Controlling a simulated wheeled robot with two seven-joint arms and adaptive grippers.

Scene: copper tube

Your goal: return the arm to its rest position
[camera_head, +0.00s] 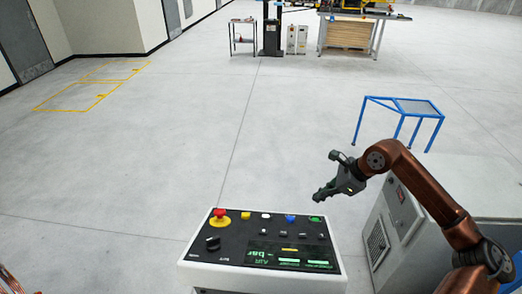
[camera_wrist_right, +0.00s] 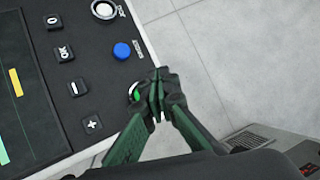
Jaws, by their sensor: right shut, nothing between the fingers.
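My right arm (camera_head: 425,190) is copper-coloured and reaches in from the lower right in the head view. Its gripper (camera_head: 322,193) hangs in the air above and just right of the control panel's (camera_head: 225,243) far right corner. In the right wrist view the gripper's fingers (camera_wrist_right: 157,90) are together with nothing between them. They partly cover the green button (camera_wrist_right: 134,92), which also shows in the head view (camera_head: 314,219). I cannot tell whether they touch it. My left gripper is out of view.
The panel also carries a red emergency knob (camera_head: 219,214), a white button (camera_head: 266,216), a blue button (camera_head: 290,218) and a black rotary switch (camera_head: 212,243). A grey cabinet (camera_head: 376,248) stands right, under my arm. A blue-framed stand (camera_head: 403,108) is beyond. The floor between is clear.

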